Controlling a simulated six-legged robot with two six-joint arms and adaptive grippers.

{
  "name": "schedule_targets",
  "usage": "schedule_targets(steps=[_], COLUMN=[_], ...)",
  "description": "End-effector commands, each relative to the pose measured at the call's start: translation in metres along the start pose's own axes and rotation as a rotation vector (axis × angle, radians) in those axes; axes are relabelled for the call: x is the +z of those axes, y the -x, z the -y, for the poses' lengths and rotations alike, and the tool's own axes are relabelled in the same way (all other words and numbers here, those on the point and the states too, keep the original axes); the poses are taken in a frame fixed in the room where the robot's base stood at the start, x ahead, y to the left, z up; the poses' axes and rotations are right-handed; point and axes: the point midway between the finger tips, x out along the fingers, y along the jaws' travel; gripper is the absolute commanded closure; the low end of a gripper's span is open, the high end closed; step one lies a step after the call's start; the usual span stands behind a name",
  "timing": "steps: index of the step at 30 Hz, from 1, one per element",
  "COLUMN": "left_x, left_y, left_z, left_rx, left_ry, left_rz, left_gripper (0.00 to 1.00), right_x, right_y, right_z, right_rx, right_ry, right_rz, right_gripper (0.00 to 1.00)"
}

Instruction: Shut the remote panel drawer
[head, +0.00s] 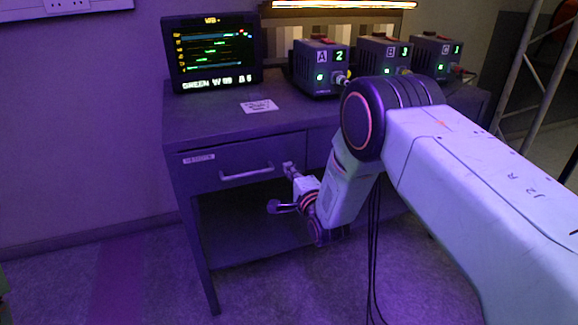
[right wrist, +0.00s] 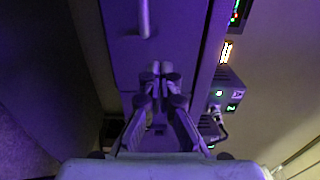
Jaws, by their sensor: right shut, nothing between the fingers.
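The remote panel drawer (head: 235,172) is in the left part of the desk front, with a small white label and a pale bar handle (head: 246,173). Its front looks about level with the desk front; I cannot tell if a small gap is left. In the right wrist view the drawer front (right wrist: 180,35) fills the upper middle, with the handle (right wrist: 145,18) above the fingertips. My right gripper (head: 288,168) is shut and empty, its tips at the drawer front just right of the handle. They also show in the right wrist view (right wrist: 160,70). I cannot tell whether they touch. My left gripper is not in view.
The desk (head: 215,120) carries a monitor (head: 213,55), a paper card (head: 259,106) and several boxes, among them box A (head: 318,68). Below the drawer is an open space. Dark cables (head: 373,250) hang beside my right arm. The floor at left is clear.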

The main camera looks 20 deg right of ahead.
Motion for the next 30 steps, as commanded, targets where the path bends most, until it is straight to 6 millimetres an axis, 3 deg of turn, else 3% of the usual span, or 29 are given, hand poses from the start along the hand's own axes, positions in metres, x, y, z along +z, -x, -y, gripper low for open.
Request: schedule_targets(steps=[3, 12, 24, 28, 30], left_x=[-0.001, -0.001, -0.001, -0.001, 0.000], left_y=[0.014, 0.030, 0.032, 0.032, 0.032], left_z=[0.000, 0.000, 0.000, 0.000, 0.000], left_rx=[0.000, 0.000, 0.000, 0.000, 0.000], left_ry=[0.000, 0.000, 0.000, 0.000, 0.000], left_rz=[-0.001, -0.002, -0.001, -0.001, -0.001], left_gripper=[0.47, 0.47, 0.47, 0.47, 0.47], right_x=[0.000, 0.000, 0.000, -0.001, -0.001], right_y=[0.021, 0.070, 0.085, 0.089, 0.103], right_z=[0.004, 0.003, 0.001, -0.018, -0.041], right_rx=[0.002, 0.001, 0.004, 0.088, 0.190], right_ry=[0.000, 0.001, 0.048, 0.233, 0.372], right_rz=[0.000, 0.000, 0.000, 0.007, 0.028], right_gripper=[1.00, 1.00, 1.00, 1.00, 1.00])
